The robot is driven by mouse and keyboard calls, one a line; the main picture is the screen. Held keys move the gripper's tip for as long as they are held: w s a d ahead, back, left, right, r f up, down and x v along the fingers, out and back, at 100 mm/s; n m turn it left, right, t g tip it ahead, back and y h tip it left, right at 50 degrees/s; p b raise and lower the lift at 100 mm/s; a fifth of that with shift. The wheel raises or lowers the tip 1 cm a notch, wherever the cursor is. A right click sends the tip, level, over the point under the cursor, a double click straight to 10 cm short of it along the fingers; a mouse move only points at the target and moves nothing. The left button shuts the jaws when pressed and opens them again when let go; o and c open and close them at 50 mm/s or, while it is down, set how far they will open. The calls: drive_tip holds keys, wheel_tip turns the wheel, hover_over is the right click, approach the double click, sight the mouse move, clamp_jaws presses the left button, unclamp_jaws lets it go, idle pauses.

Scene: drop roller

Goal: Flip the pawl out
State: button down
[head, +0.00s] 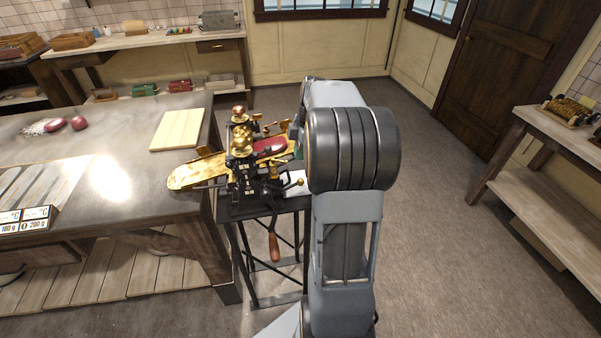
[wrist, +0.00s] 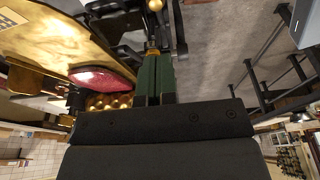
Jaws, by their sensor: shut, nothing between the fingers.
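The drop roller machine (head: 243,172) is black and brass and stands on a small dark stand beside the table. I cannot clearly pick out the pawl among its small parts. My gripper's green fingers (wrist: 160,80) are shut and empty. In the wrist view their tips are close to a small brass fitting (wrist: 152,49) on a dark rod with a brass ball (wrist: 155,5) at its end; I cannot tell whether they touch. The ribbed brass rollers (wrist: 108,101) show left of the fingers. In the head view my arm hides most of the gripper.
A dark red lump (head: 270,146) lies on the machine beside the rollers. A brass chute (head: 196,171) slopes toward the metal-topped table (head: 100,120). A crank with a wooden grip (head: 274,247) hangs in front. A wooden board (head: 178,129) lies on the table. The floor at right is clear.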

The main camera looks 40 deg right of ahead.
sight(299, 180)
drive_tip(key=x, duration=0.2)
drive_tip(key=p+x, duration=0.1)
drive_tip(key=x, duration=0.2)
drive_tip(key=d+x, duration=0.1)
drive_tip(key=x, duration=0.1)
drive_tip(key=shift+s+f, duration=0.2)
drive_tip(key=shift+f, duration=0.05)
drive_tip(key=shift+d+f, duration=0.1)
drive_tip(key=shift+f, duration=0.45)
